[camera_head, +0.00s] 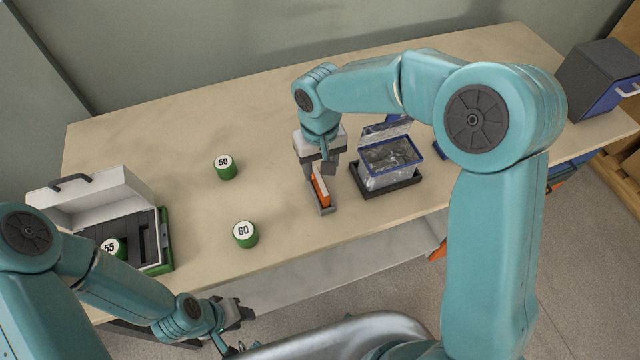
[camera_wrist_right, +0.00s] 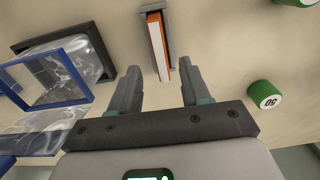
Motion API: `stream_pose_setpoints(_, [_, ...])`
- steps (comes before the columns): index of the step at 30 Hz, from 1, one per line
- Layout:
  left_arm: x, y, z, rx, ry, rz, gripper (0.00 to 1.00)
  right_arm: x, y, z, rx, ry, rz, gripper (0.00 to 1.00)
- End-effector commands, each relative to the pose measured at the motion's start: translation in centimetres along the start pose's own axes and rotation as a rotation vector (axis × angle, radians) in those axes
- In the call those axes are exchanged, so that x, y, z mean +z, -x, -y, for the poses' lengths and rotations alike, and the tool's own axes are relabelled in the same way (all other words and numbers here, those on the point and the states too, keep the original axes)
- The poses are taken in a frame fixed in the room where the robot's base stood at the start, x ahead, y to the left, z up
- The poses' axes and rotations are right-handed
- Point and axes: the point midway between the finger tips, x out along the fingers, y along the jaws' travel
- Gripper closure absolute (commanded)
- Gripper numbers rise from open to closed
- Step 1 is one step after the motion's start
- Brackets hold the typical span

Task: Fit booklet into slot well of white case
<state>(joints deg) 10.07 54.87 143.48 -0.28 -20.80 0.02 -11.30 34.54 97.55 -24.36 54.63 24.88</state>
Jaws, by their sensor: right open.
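The orange and white booklet (camera_head: 320,186) stands on edge in a narrow grey holder (camera_head: 327,209) near the table's front middle. It also shows in the right wrist view (camera_wrist_right: 157,45). My right gripper (camera_head: 322,175) is open above the booklet, pointing down. In the wrist view its two fingers are apart, one on each side of the booklet's line, with no visible contact. The white case (camera_head: 122,189) stands open at the table's left end, with a dark slotted insert (camera_head: 138,238). My left arm hides part of it. My left gripper (camera_head: 240,314) is low, by the front edge; its jaws are unclear.
A green cylinder marked 55 (camera_head: 112,246) sits in the case's insert. Green cylinders marked 50 (camera_head: 225,167) and 60 (camera_head: 245,234) stand between case and booklet. A clear, blue-rimmed box (camera_head: 392,165) with its lid up is right of the booklet. The table's back middle is clear.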

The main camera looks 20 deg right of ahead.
Motion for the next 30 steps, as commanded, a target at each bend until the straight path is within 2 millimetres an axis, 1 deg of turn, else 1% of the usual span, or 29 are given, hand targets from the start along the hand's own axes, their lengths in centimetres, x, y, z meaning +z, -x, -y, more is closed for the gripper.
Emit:
stream_pose_setpoints(5, [0.0,0.3,-0.1,0.000,0.000,0.001,0.64,0.0,-1.3,0.0,0.001,0.001,0.002,0.53])
stream_pose_setpoints(8, [0.1,0.8,-0.3,0.000,0.000,0.001,0.64,0.1,-2.5,-0.1,0.000,0.002,0.004,0.53])
stream_pose_setpoints(12, [0.0,1.3,-0.5,0.000,0.000,0.000,0.64,0.1,-4.9,-0.1,0.000,0.001,0.003,0.53])
stream_pose_setpoints(15, [0.0,1.4,-0.5,0.000,0.000,0.000,0.64,0.0,-5.9,-0.1,0.000,0.003,0.001,0.53])
stream_pose_setpoints(22, [0.1,1.4,-0.5,0.000,0.000,0.001,0.64,-0.1,-6.2,-0.1,0.000,0.002,-0.001,0.53])
stream_pose_setpoints(23, [0.1,1.4,-0.5,0.000,0.000,0.001,0.64,-0.1,-6.2,-0.1,0.000,0.002,-0.001,0.56])
stream_pose_setpoints(24, [0.1,1.4,-0.5,0.000,0.000,0.001,0.64,-0.1,-6.2,-0.1,0.000,0.002,-0.001,0.69])
stream_pose_setpoints(27, [0.1,1.4,-0.5,0.000,0.000,0.000,0.64,-0.1,-6.1,-0.1,0.000,0.002,-0.001,1.00])
stream_pose_setpoints(30, [0.1,1.4,-0.5,0.000,0.000,0.000,0.64,-0.1,-6.1,-0.1,0.000,0.002,-0.001,1.00])
